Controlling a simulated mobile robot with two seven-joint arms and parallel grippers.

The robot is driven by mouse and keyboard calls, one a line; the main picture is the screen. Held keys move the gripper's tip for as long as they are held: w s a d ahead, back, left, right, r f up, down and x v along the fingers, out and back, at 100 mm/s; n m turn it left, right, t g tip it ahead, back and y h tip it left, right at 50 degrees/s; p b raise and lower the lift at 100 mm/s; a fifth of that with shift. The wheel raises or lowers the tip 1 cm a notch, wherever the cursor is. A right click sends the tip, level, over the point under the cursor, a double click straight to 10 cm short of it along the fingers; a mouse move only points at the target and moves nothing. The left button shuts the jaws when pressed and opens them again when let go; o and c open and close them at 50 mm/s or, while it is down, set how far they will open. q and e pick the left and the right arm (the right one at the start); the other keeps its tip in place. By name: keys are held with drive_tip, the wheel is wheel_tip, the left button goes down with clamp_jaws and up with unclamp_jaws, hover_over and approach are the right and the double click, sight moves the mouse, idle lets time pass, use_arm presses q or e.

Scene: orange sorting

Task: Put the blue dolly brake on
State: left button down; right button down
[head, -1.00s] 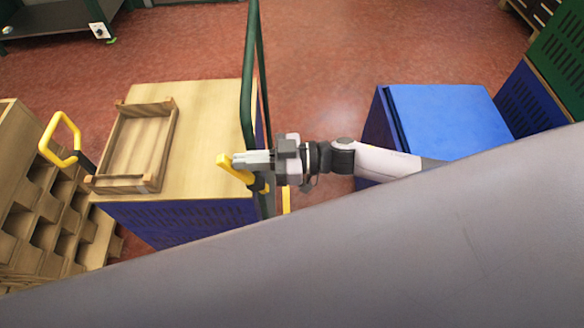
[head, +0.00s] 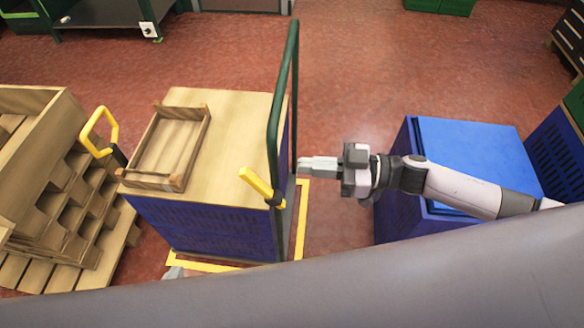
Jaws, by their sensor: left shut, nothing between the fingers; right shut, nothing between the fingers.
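The trolley with blue perforated sides (head: 205,225) stands left of centre, with a pale wooden top (head: 232,130). A green tubular handle (head: 274,130) rises at its right side. A yellow lever (head: 257,183) with a dark base slants up to the left beside this handle. My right gripper (head: 305,167) comes from the right and is shut and empty. In the picture its fingertips are just right of the green handle, apart from the lever. My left gripper cannot be made out; a large grey surface covers the lower part of the view.
An empty wooden crate (head: 166,182) lies on the trolley top. A yellow looped handle (head: 99,133) stands at its left, near stacked wooden racks (head: 50,185). A blue box (head: 475,150) stands right. A yellow floor outline (head: 304,215) borders the trolley. Red floor behind is open.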

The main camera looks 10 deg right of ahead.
drive_tip(key=shift+s+d+r, duration=0.25)
drive_tip(key=shift+d+r, duration=0.25)
drive_tip(key=shift+d, duration=0.3)
drive_tip(key=shift+s+d+r, duration=0.2)
drive_tip(key=shift+d+r, duration=0.25)
drive_tip(key=shift+d, duration=0.35)
